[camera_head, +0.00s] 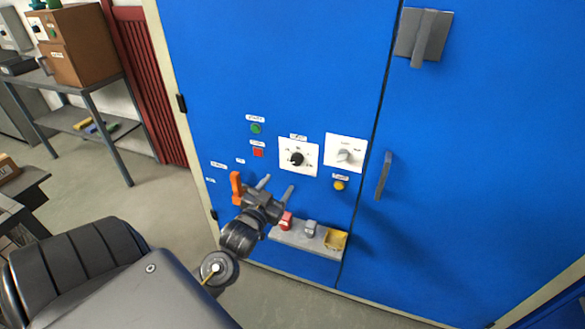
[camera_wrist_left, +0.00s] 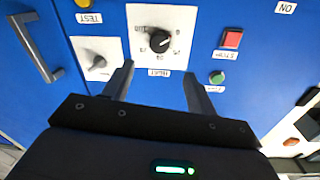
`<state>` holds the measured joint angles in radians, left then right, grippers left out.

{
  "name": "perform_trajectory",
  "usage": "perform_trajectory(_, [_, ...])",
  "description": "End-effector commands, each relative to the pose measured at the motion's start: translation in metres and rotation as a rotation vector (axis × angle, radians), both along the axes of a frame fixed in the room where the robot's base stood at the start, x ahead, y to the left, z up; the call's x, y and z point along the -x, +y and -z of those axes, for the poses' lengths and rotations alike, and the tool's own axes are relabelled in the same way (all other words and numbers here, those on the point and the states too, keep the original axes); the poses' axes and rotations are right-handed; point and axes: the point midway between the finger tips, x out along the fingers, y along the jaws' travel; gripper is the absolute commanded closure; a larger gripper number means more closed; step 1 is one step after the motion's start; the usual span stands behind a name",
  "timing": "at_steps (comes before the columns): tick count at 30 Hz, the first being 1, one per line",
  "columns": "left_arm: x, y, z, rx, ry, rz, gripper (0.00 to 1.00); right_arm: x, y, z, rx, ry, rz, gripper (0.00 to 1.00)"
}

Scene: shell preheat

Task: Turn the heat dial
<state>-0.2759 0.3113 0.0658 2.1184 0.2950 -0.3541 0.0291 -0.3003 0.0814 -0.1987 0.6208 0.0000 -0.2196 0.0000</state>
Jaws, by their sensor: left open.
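The black heat dial (camera_head: 297,159) sits on a white plate with scale marks on the blue cabinet front. In the left wrist view the dial (camera_wrist_left: 159,41) appears upside down, above and between the two finger tips. My left gripper (camera_head: 277,185) is open and empty, just below and left of the dial in the head view. In the wrist view its fingers (camera_wrist_left: 157,72) are apart and do not touch the dial. My right gripper is not in view.
A grey knob (camera_head: 346,156) on a white plate is right of the dial. Green (camera_head: 256,128) and red (camera_head: 258,152) buttons are left, a yellow button (camera_head: 339,185) below right. An orange handle (camera_head: 236,188) is beside my gripper. A ledge (camera_head: 290,238) holding small items is below.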

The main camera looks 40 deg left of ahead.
Motion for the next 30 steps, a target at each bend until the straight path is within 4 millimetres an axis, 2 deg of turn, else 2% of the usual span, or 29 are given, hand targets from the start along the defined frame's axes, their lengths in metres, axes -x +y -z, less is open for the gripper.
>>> perform_trajectory(5, [-0.013, 0.003, -0.001, -0.001, 0.000, 0.001, 0.43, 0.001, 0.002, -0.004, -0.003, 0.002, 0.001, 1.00])
perform_trajectory(18, [-0.086, 0.023, -0.001, -0.001, 0.003, 0.001, 0.43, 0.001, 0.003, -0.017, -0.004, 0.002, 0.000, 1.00])
perform_trajectory(24, [-0.102, 0.027, 0.001, 0.001, 0.002, 0.001, 0.43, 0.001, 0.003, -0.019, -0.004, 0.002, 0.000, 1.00])
perform_trajectory(30, [-0.104, 0.028, 0.002, 0.001, 0.003, 0.001, 0.43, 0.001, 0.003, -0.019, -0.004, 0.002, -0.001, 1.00])
